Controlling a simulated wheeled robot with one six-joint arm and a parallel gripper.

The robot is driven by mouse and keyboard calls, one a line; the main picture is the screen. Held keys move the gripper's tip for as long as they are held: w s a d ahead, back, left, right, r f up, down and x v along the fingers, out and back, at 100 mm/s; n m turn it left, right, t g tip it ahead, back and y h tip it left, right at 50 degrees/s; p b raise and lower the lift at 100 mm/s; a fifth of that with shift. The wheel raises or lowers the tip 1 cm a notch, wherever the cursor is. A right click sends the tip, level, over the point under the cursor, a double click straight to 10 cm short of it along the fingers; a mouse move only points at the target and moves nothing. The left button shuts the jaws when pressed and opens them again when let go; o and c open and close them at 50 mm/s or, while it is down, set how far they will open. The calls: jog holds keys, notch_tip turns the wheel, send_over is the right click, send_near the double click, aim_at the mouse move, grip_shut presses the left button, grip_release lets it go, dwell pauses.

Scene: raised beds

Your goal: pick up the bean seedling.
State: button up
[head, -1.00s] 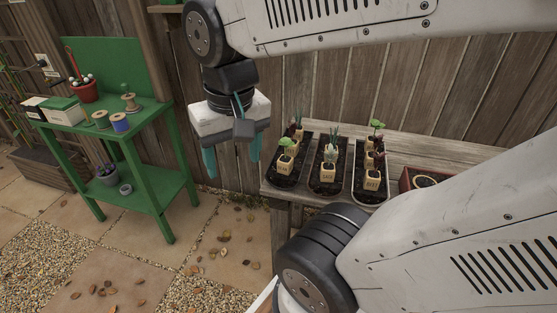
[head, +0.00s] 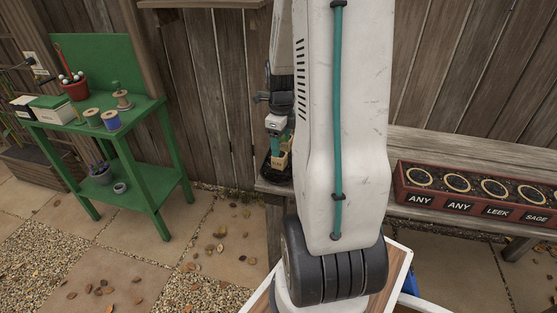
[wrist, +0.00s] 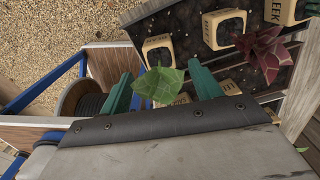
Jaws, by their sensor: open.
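A broad green leafy seedling (wrist: 158,85), which looks like the bean seedling, shows between my gripper's teal fingers in the wrist view. In the head view my gripper (head: 277,133) points down over the left end of the wooden bench, just above a small wooden pot (head: 281,161). My arm hides most of the seedling trays.
A red planter (head: 480,208) with labelled round holes (ANY, ANY, LEEK, SAGE) sits on the bench. A green stand (head: 140,182) is at left.

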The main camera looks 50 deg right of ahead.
aim_at(279, 160)
jog(key=f, duration=0.6)
jog(key=shift+w, duration=0.25)
jog(key=shift+r, duration=0.1)
jog(key=c, duration=1.1)
